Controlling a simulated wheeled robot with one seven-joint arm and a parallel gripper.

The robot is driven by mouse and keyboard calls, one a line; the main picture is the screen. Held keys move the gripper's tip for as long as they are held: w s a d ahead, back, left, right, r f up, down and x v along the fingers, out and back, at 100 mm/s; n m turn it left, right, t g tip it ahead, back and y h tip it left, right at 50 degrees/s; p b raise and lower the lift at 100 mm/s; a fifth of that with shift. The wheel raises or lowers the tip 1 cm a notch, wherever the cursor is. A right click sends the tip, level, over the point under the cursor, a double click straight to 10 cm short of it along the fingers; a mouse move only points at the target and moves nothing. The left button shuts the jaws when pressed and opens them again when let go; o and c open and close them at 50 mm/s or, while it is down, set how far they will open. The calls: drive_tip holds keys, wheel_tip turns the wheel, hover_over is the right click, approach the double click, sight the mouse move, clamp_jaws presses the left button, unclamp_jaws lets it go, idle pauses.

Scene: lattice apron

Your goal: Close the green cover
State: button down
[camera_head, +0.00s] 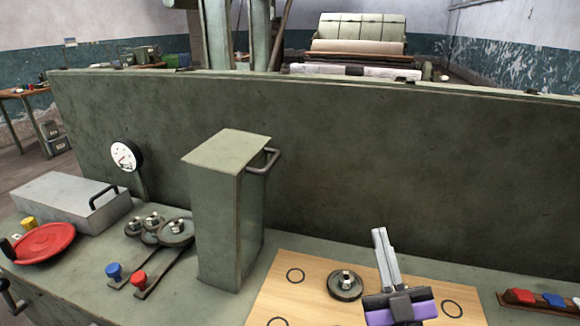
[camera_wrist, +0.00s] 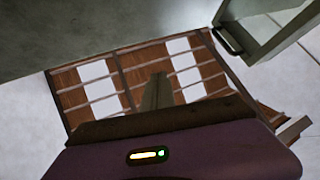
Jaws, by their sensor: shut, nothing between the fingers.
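The green cover (camera_head: 225,205) is a tall grey-green box standing upright on the bench in the head view, with a bar handle (camera_head: 265,160) at its upper right side. Its open or hinged side cannot be made out. My gripper (camera_head: 379,234) is to the right of the cover and apart from it, above the wooden board, with its fingers together and empty. In the wrist view the fingers (camera_wrist: 157,92) are also together. A grey-green frame with a dark handle (camera_wrist: 228,40) shows at the upper right there; I cannot tell if it is the cover.
Meshed gears (camera_head: 175,232) with blue and red knobs lie left of the cover. A grey box (camera_head: 75,200), a red wheel (camera_head: 44,243) and a gauge (camera_head: 126,155) are further left. A wooden board (camera_head: 312,290) lies right. A tall panel (camera_head: 400,165) stands behind.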

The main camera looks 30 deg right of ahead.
drive_tip(key=w+d+r+n+y, duration=0.3)
drive_tip(key=w+r+n+y, duration=0.25)
drive_tip(key=n+y, duration=0.4)
drive_tip(key=w+d+r+n+y, duration=0.4)
drive_tip(key=r+n+y, duration=0.2)
drive_tip(key=n+y, duration=0.4)
drive_tip(key=w+a+f+n+g+y+p, duration=0.1)
drive_tip(key=w+a+f+n+g+y, duration=0.3)
drive_tip(key=f+n+g, duration=0.45)
drive_tip(key=f+p+x, duration=0.1)
drive_tip(key=p+x, duration=0.2)
drive_tip(key=x, duration=1)
drive_tip(key=shift+a+m+g, duration=0.4)
drive_tip(key=shift+g, duration=0.05)
drive_tip(key=shift+r, duration=0.1)
